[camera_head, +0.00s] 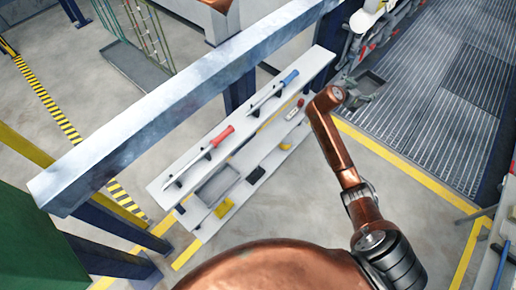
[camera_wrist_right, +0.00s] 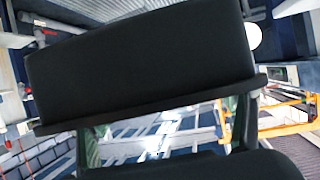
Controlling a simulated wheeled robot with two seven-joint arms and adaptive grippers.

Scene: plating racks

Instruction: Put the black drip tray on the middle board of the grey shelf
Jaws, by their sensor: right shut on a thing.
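The black drip tray (camera_wrist_right: 140,65) fills much of the right wrist view, tilted, with its rim toward me. My right gripper (camera_wrist_right: 165,128) is shut on it. In the head view my right gripper (camera_head: 360,88) is to the right of the grey shelf (camera_head: 316,62), apart from it. The tray (camera_head: 369,83) shows there only small and dark. The shelf's middle board (camera_head: 243,162) is partly hidden under the top board. My left gripper is not in view.
The top board holds a red-handled tool (camera_head: 222,136) and a blue-handled tool (camera_head: 289,77). A grey beam (camera_head: 190,95) crosses the view behind the shelf.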

